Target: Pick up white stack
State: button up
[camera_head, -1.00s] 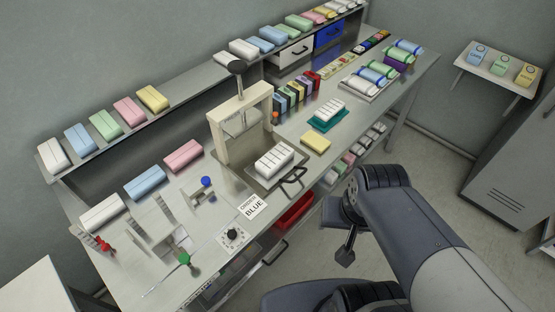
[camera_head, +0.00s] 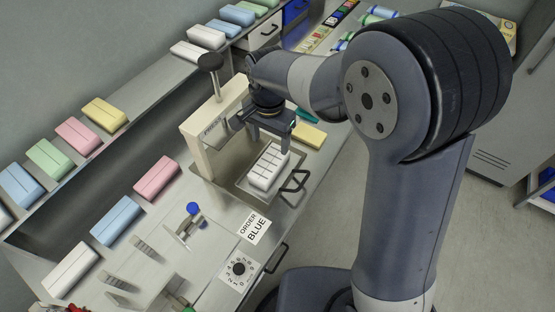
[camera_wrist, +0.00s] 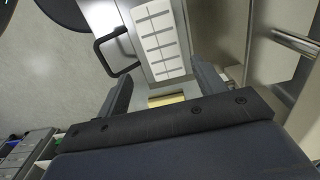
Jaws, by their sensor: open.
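In the wrist view the white stack (camera_wrist: 161,42) shows just beyond my fingers, near the top centre. My gripper (camera_head: 268,138) is open and empty, above the stack's far end in the head view. In the wrist view its two fingers (camera_wrist: 158,84) stand apart, with the stack ahead of the gap between them. I cannot tell the exact height above the stack.
The cream press frame (camera_head: 205,150) with its black knob stands close to the left of my gripper. The tray's black handle (camera_head: 295,181) sticks out at the right. A yellow block (camera_head: 309,135) lies behind. An "ORDER BLUE" card (camera_head: 254,228) and a dial (camera_head: 239,269) are in front.

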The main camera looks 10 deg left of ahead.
aim_at(269, 162)
notch_tip(269, 162, down, 5)
jog(key=shift+f, duration=0.15)
jog(key=shift+a+f+p, duration=0.2)
jog(key=shift+f+p, duration=0.55)
jog(key=shift+f, duration=1.85)
jog(key=shift+c, duration=0.2)
jog(key=c, duration=0.7)
notch_tip(269, 162, up, 10)
jog(key=shift+s+b, duration=0.1)
jog(key=shift+b, duration=0.45)
